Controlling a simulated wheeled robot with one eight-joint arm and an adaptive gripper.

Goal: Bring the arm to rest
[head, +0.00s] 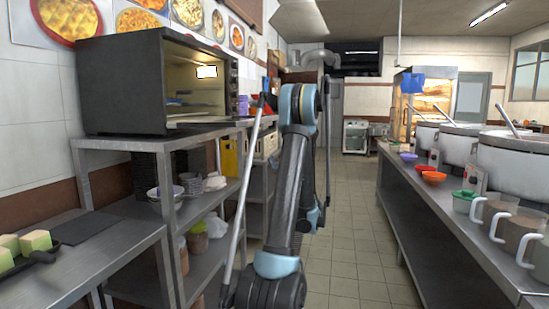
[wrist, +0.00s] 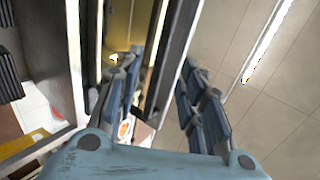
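My arm (head: 290,190), with dark links and light blue joints, stands raised in the middle of the head view, over the aisle between the left shelving and the right counter. My gripper (wrist: 162,64) shows in the wrist view with its two dark blue fingers spread apart. I see nothing held between them. In the head view I cannot make out the gripper's fingers. The wrist view is tilted and shows a bright ceiling light strip (wrist: 268,40) beyond the right finger.
A dark oven (head: 125,85) stands on the steel shelving at left. On the right counter (head: 425,190) are large pots (head: 515,160), pitchers (head: 523,236) and small coloured bowls (head: 433,178). The tiled aisle floor (head: 352,235) is clear.

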